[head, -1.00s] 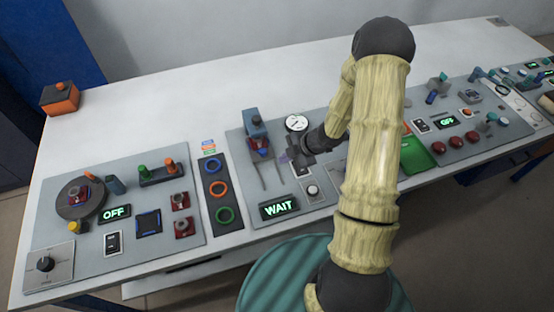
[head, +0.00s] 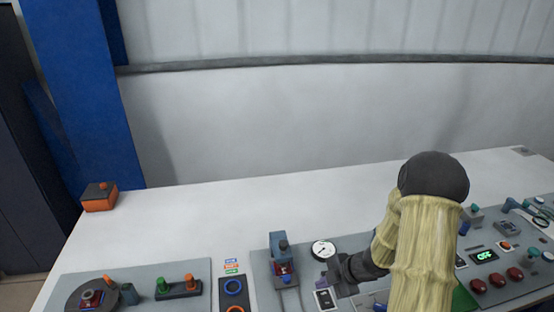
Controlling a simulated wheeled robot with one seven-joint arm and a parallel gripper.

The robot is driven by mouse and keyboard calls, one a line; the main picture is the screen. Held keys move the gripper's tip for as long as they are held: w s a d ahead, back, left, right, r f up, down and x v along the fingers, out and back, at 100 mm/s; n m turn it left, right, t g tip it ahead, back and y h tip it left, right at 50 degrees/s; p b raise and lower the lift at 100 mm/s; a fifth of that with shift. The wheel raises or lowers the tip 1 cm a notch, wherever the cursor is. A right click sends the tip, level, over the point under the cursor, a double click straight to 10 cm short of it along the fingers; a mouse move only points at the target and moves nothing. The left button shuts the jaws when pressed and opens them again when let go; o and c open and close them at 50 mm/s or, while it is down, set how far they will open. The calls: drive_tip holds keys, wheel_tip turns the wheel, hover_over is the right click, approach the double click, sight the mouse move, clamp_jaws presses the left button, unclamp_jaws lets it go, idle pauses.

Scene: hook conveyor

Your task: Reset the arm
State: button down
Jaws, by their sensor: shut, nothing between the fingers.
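My arm (head: 425,235) rises at the right of the head view and bends down at its dark elbow. My gripper (head: 338,284) is low in the picture, over the grey middle panel, just right of the blue lever device (head: 281,260) and below the round white gauge (head: 323,250). The gripper is small and dark here; its fingers look shut with nothing held. I cannot tell whether it touches the panel.
The white table (head: 200,215) has free room behind the panels. An orange box with a button (head: 100,197) stands at the back left. The left panel (head: 140,270) carries a round dial and green and orange knobs. A wall (head: 300,110) stands behind, with a blue post (head: 85,90) at left.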

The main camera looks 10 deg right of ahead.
wheel_tip(320, 180, up, 9)
drive_tip(key=d+m+t+h, duration=0.1)
drive_tip(key=d+m+h, duration=0.1)
drive_tip(key=m+h, duration=0.55)
drive_tip(key=s+a+r+m+g, duration=0.1)
drive_tip(key=s+a+r+m, duration=0.2)
drive_tip(key=s+m, duration=0.3)
drive_tip(key=s+a+r+m+g+y, duration=0.1)
drive_tip(key=s+a+r+m, duration=0.2)
drive_tip(key=s+m, duration=0.4)
drive_tip(key=shift+s+r, duration=0.35)
drive_tip(key=shift+r, duration=0.05)
drive_tip(key=shift+a, duration=0.1)
